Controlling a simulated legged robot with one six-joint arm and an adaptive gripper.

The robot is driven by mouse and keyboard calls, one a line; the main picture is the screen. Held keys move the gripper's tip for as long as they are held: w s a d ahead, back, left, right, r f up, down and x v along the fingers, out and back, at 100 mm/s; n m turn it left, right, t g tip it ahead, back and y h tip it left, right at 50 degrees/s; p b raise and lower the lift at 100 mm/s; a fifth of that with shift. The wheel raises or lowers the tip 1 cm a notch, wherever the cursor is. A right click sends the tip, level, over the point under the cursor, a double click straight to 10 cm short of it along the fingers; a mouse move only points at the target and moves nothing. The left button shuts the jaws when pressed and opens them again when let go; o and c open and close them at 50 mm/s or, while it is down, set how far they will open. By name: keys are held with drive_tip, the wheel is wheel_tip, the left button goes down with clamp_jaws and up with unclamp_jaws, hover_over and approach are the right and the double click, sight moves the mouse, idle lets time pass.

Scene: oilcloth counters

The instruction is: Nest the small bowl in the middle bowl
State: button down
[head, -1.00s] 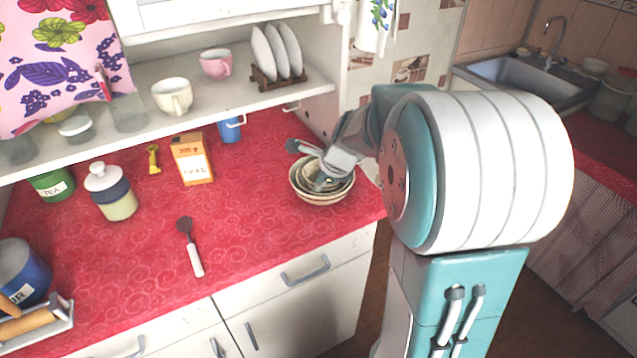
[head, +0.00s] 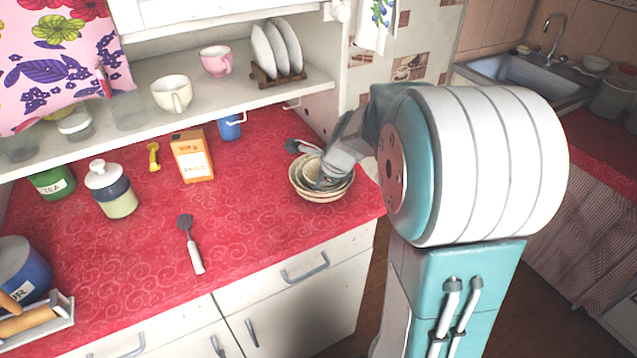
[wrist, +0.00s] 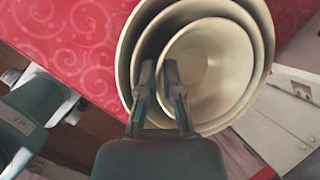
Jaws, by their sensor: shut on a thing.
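The small cream bowl (wrist: 212,62) sits inside the opening of the middle bowl (wrist: 150,42), off centre to its right in the wrist view. The middle bowl is inside a larger bowl (wrist: 125,42). In the head view the stacked bowls stand near the right end of the red counter, with the large bowl (head: 322,198) outermost. My gripper (wrist: 158,68) is shut on the near-left rim of the small bowl, one finger on each side of its wall. Whether the small bowl touches the middle bowl's bottom is hidden. My gripper partly covers the bowls in the head view.
A blue mug (head: 230,127) and an orange box (head: 192,156) stand left of the bowls. A spatula (head: 190,245) lies in the front middle. A shelf (head: 215,104) overhangs the back. The counter's right edge is close to the bowls.

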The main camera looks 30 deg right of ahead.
drive_tip(key=c, duration=0.7)
unclamp_jaws()
drive_tip(key=shift+f, duration=0.2)
drive_tip(key=v, duration=1.2)
